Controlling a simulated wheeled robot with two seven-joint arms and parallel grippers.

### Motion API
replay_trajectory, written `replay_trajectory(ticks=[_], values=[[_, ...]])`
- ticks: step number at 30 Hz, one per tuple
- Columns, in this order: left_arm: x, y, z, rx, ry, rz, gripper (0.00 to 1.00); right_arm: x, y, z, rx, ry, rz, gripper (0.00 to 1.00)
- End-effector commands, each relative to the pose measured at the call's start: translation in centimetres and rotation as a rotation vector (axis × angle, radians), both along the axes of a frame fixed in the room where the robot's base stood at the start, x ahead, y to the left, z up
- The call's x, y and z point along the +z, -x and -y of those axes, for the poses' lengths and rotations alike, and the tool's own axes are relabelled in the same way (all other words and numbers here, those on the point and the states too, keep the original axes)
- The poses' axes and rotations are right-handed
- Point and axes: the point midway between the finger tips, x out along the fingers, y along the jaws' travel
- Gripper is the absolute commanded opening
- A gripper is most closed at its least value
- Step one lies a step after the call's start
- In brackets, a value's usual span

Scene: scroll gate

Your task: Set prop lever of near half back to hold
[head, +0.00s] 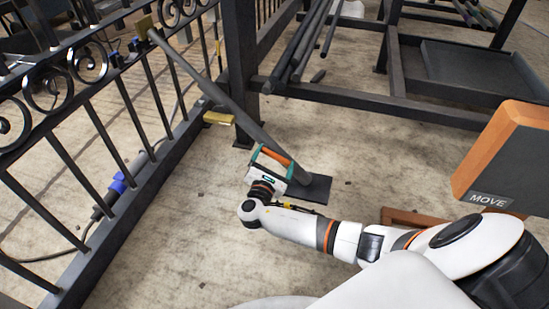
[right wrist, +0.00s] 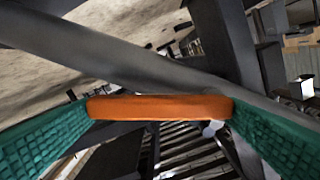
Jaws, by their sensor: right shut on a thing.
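My right gripper (head: 273,160) is shut on an orange bar, which I take to be the prop lever (head: 278,155), beside the lower end of a grey prop pole (head: 215,92). In the right wrist view the orange lever (right wrist: 160,107) spans between the two teal finger pads. The pole (right wrist: 110,55) crosses behind it. The pole slants from a brass block (head: 143,27) on the gate's top rail down to a dark floor plate (head: 312,189). The black scroll gate (head: 70,130) stands at the left. My left gripper is not in view.
A dark post (head: 239,60) and a brass block (head: 218,118) stand near the gate's end. A metal rack (head: 340,100) with pipes is behind.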

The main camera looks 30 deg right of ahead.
Motion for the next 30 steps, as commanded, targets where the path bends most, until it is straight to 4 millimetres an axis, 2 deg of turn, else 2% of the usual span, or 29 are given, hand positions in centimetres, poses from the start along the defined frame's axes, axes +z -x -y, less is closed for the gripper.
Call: replay_trajectory(ticks=[6,7,8,15,19,30], values=[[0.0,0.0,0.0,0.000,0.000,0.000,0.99,-0.2,0.1,-0.1,0.001,-0.001,-0.003,0.51],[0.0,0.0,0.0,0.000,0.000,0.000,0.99,-0.2,0.1,-0.1,0.001,-0.001,-0.003,0.96],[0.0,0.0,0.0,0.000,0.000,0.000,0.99,-0.2,0.1,-0.1,0.001,-0.001,-0.003,1.00],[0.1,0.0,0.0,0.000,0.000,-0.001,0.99,0.0,0.1,-0.1,0.001,0.000,-0.003,1.00],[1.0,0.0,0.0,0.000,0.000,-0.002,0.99,0.2,0.7,-0.9,0.001,-0.002,-0.005,1.00],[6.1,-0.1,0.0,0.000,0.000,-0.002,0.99,0.4,5.4,-6.4,0.002,-0.003,-0.009,1.00]])
